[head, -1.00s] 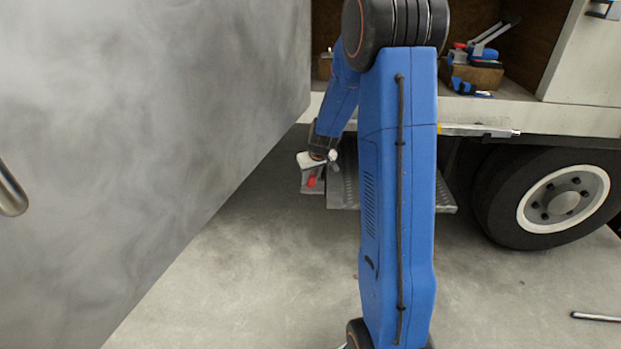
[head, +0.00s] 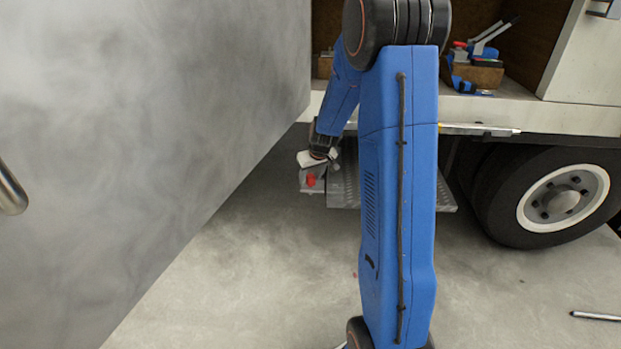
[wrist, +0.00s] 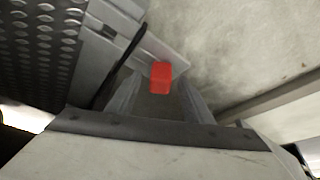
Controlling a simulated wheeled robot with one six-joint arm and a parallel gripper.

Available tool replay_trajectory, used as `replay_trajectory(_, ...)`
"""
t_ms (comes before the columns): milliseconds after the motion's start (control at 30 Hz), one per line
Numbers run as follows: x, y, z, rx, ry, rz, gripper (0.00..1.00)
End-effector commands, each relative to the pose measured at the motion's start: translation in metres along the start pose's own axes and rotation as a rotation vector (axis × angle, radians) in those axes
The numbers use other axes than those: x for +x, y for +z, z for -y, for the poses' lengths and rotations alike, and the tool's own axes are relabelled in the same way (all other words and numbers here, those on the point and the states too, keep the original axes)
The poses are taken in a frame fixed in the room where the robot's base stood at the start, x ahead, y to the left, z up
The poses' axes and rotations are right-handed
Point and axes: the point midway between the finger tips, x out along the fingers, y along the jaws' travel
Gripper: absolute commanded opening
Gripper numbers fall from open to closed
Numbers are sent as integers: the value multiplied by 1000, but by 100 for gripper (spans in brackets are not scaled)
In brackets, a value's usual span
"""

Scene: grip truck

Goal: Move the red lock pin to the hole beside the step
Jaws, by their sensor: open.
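The red lock pin (head: 311,180) shows as a small red block at the grey bracket on the left end of the metal step (head: 345,187). In the wrist view the pin (wrist: 160,77) lies in the gap between my fingertips, against a grey plate beside the patterned step tread (wrist: 42,45). My gripper (wrist: 157,92) is open, with one finger on each side of the pin. The hole is not visible, and I cannot tell how deep the pin sits.
A large grey panel (head: 150,130) fills the left side. The truck's wheel (head: 555,195) stands to the right. A wooden block with blue tools (head: 475,75) lies in the open compartment. A metal rod (head: 597,316) lies on the floor. A dark cable (wrist: 125,60) runs beside the step.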

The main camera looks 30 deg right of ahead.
Motion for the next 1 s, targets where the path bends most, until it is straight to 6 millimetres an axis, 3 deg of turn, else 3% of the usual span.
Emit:
replay_trajectory(800,-140,-1,0,1,2,-4,46)
replay_trajectory(1000,-161,0,0,1,1,-2,46)
